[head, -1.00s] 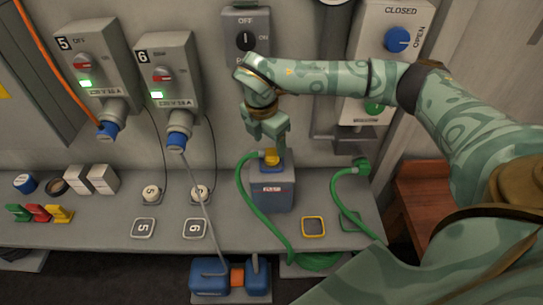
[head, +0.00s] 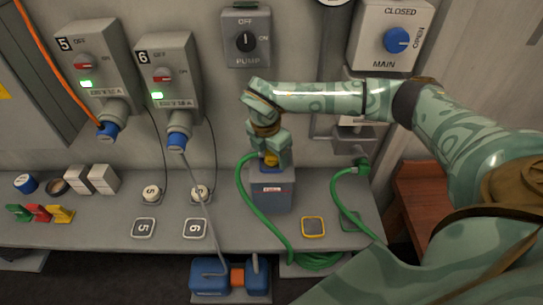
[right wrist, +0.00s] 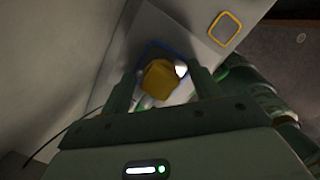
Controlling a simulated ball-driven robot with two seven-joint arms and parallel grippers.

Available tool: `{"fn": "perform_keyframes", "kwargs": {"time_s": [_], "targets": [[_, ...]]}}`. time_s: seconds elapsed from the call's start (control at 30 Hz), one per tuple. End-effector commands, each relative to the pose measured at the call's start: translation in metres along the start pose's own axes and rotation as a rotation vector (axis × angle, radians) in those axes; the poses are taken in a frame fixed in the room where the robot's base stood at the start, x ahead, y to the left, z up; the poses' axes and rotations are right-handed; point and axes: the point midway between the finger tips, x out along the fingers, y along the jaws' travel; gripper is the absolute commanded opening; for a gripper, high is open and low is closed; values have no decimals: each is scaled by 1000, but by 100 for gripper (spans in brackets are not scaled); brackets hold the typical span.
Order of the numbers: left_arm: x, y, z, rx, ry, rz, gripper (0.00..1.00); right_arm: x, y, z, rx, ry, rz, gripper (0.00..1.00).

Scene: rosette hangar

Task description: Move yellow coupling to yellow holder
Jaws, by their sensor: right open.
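The yellow coupling (head: 270,160) is on the end of a green hose and sits on top of a grey-blue box (head: 272,192) on the bench. It also shows in the right wrist view (right wrist: 160,79), between my fingers. My right gripper (head: 271,157) is open, its fingers pointing down on either side of the coupling. I cannot tell whether the fingers touch it. A yellow-outlined square (head: 313,227), which looks like the yellow holder, lies flat and empty on the bench to the right of the box; it also shows in the right wrist view (right wrist: 225,28). My left gripper is not in view.
A green hose (head: 246,200) loops from the coupling over the bench's front edge. A second green hose (head: 345,200) stands to the right, by a green-outlined square. Switch boxes 5 (head: 92,60) and 6 (head: 170,65) hang on the wall; blocks lie at the left.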

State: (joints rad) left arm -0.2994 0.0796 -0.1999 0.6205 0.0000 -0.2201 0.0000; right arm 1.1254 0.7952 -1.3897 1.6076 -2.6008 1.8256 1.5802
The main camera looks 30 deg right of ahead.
Motion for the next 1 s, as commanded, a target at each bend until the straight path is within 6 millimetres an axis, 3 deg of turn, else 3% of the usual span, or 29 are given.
{"fn": "perform_keyframes", "kwargs": {"time_s": [0.13,0.17,0.3,0.73,0.87,1.0], "targets": [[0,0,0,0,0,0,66,0,0,0,0,0,0,62],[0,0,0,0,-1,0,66,0,0,0,0,0,0,57],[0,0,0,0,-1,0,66,0,0,0,0,0,0,18],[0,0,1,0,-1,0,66,-6,1,1,0,0,2,17],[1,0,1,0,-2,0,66,-18,1,3,0,0,2,17],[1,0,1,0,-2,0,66,-43,-3,0,-4,1,4,17]]}}
